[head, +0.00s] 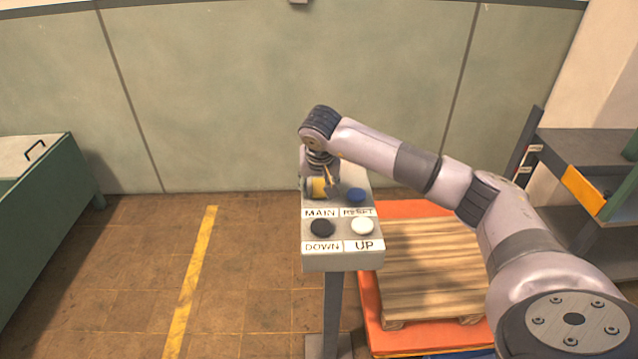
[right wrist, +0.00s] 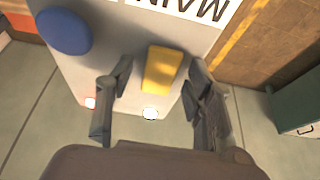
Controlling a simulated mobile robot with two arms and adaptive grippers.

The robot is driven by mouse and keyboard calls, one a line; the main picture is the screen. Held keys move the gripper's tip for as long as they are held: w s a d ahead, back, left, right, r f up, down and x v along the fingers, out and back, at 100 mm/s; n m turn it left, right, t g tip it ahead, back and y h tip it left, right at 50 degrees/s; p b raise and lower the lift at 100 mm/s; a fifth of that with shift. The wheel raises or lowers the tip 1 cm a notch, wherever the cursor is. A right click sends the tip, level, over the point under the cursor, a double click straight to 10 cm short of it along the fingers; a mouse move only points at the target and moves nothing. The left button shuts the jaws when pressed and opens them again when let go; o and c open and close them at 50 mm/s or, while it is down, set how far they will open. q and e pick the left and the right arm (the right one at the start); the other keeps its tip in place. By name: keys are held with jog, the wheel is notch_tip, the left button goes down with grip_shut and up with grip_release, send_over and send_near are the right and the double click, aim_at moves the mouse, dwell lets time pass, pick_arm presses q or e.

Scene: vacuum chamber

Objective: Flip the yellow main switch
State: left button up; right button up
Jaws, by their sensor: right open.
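The yellow main switch (head: 318,187) sits at the upper left of the grey control panel (head: 343,261), above the MAIN label, partly hidden by my right gripper (head: 326,182). In the right wrist view the yellow switch (right wrist: 162,69) is a raised bar on the panel. My right gripper (right wrist: 160,98) is open, with one finger on each side of the switch and visible gaps between them. Whether the fingertips touch the panel I cannot tell. My left gripper is not in view.
A blue RESET button (head: 355,195) is right of the switch; black DOWN (head: 322,228) and white UP (head: 362,226) buttons are below. A wooden pallet (head: 430,270) lies right of the panel's post. Open floor is to the left.

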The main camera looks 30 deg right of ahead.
aim_at(319, 186)
grip_shut()
jog(key=shift+w+d+r+g+y+p, duration=0.15)
jog(key=shift+w+r+g+y+p, duration=0.1)
jog(key=shift+g+y+p, duration=0.45)
jog(key=shift+w+d+f+g+y, duration=0.15)
jog(key=shift+g+y, duration=0.35)
jog(key=shift+g, duration=0.8)
grip_release()
notch_tip(319, 186, up, 12)
